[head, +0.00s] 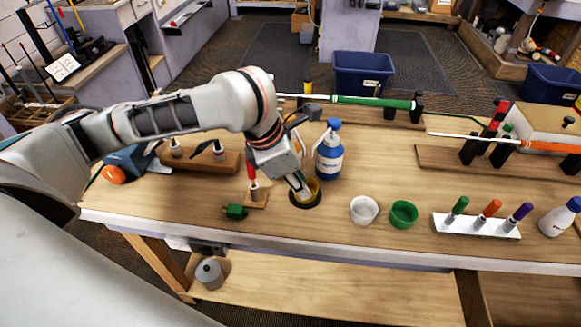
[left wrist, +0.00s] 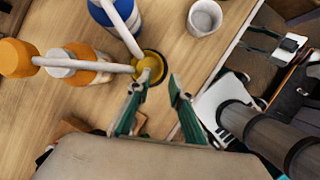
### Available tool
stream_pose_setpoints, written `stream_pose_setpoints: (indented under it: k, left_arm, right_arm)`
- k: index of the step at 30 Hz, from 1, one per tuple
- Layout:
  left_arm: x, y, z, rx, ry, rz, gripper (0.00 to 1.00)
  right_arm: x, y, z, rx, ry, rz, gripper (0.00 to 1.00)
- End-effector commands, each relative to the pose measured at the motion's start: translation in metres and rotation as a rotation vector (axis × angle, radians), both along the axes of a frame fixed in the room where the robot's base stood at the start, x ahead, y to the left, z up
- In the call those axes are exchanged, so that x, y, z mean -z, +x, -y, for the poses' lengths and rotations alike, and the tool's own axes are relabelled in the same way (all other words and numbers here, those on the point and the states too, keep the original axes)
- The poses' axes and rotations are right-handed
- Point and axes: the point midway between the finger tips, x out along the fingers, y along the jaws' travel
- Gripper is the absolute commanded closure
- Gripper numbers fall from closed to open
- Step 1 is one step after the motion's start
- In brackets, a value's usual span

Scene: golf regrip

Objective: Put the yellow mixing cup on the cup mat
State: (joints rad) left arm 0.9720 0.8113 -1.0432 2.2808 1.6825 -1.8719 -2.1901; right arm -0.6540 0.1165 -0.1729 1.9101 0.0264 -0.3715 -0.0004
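The yellow mixing cup (head: 313,187) stands on the dark round cup mat (head: 309,206) near the table's front edge. In the left wrist view the cup (left wrist: 152,66) shows with the mat's dark rim (left wrist: 162,72) around its base. My left gripper (head: 301,187) is low over the cup and partly hides it in the head view. In the left wrist view my left gripper (left wrist: 154,84) has its green fingers apart, with the cup just beyond and between the tips. I cannot tell whether a finger touches the cup. My right gripper is in neither view.
A blue pump bottle (head: 329,155) stands close behind the cup. An orange bottle (left wrist: 15,58) shows in the left wrist view. A white cup (head: 364,210), a green cup (head: 404,214) and a white marker holder (head: 476,227) stand to the right. Clubs rest on racks behind.

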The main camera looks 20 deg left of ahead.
Motion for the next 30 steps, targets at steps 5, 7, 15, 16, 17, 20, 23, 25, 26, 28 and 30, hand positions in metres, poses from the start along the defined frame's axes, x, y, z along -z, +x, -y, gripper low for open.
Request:
stream_pose_setpoints:
  k: [5, 7, 15, 16, 17, 20, 23, 25, 26, 28, 30]
  left_arm:
    - [-0.035, -0.010, -0.010, 0.001, 0.003, 0.005, 0.79]
    - [-0.045, -0.013, -0.013, 0.000, 0.002, 0.005, 0.79]
    - [-0.068, -0.021, -0.019, 0.000, 0.002, 0.000, 0.79]
    - [-0.069, -0.021, -0.019, 0.001, 0.001, 0.000, 0.79]
    - [-0.069, -0.022, -0.019, 0.001, 0.001, 0.000, 0.79]
    - [-0.070, -0.022, -0.019, 0.000, 0.001, -0.001, 0.79]
    - [-0.070, -0.022, -0.019, 0.001, 0.001, 0.000, 0.79]
    - [-0.070, -0.022, -0.019, 0.001, 0.001, 0.000, 0.79]
    - [-0.070, -0.022, -0.019, 0.001, 0.001, 0.000, 0.79]
    - [-0.070, -0.022, -0.019, 0.001, 0.001, 0.000, 0.79]
    - [-0.070, -0.022, -0.019, 0.001, 0.001, 0.000, 0.79]
  right_arm:
    - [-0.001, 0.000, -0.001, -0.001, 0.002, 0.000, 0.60]
    - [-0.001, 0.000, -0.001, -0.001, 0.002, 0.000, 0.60]
    - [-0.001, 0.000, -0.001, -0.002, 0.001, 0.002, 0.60]
    - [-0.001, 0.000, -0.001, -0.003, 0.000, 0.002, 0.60]
    - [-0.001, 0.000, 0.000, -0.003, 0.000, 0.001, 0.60]
    - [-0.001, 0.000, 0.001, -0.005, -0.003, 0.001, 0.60]
    - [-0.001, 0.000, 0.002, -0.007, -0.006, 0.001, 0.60]
    - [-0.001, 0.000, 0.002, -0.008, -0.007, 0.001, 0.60]
    - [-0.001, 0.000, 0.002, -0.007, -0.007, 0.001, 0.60]
    - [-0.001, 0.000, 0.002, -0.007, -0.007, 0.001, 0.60]
    - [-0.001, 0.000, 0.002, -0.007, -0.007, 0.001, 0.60]
